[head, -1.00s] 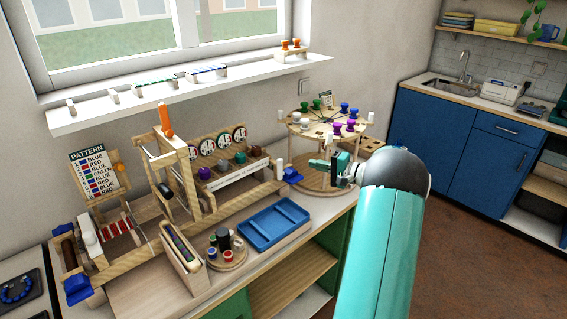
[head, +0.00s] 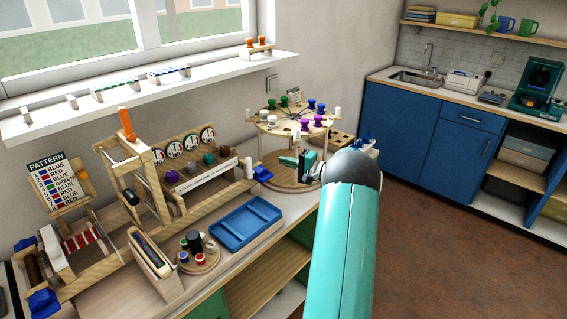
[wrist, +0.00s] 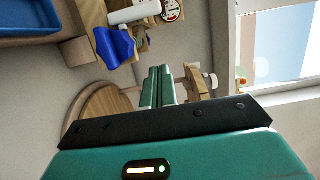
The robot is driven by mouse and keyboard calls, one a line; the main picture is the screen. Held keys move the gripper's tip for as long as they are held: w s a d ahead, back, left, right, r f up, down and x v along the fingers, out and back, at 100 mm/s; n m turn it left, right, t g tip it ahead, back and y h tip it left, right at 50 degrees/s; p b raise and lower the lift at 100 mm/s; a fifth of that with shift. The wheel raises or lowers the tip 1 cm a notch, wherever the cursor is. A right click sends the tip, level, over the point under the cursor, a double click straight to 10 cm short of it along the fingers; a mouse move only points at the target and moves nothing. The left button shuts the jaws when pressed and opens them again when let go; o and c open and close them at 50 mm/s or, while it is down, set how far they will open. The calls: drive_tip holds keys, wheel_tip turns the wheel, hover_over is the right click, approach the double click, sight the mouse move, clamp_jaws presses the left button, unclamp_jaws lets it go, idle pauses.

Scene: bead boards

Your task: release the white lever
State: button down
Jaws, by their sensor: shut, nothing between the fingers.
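A white upright lever (head: 248,168) stands at the right end of the wooden bead loom in the head view, beside a blue part (head: 262,174). In the wrist view the white lever (wrist: 134,13) lies near the top edge, with the blue part (wrist: 115,45) close to it. My gripper (head: 288,161) is right of the blue part in the head view, in front of the round bead carousel (head: 285,174). In the wrist view my gripper (wrist: 158,72) has its green fingers together and empty, apart from the lever.
A blue tray (head: 246,222) lies on the bench in front of the loom. A round stand with spools (head: 207,262) is left of it. A pattern board (head: 53,182) stands at the far left. A windowsill shelf (head: 215,72) runs above. Floor at right is clear.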

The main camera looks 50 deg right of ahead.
sight(261, 171)
drive_tip(key=x, duration=0.7)
drive_tip(key=shift+w+a, duration=0.1)
drive_tip(key=shift+w, duration=0.1)
drive_tip(key=a, duration=0.3)
drive_tip(key=shift+a, duration=0.25)
drive_tip(key=shift+s+a, duration=0.1)
drive_tip(key=shift+a, duration=0.1)
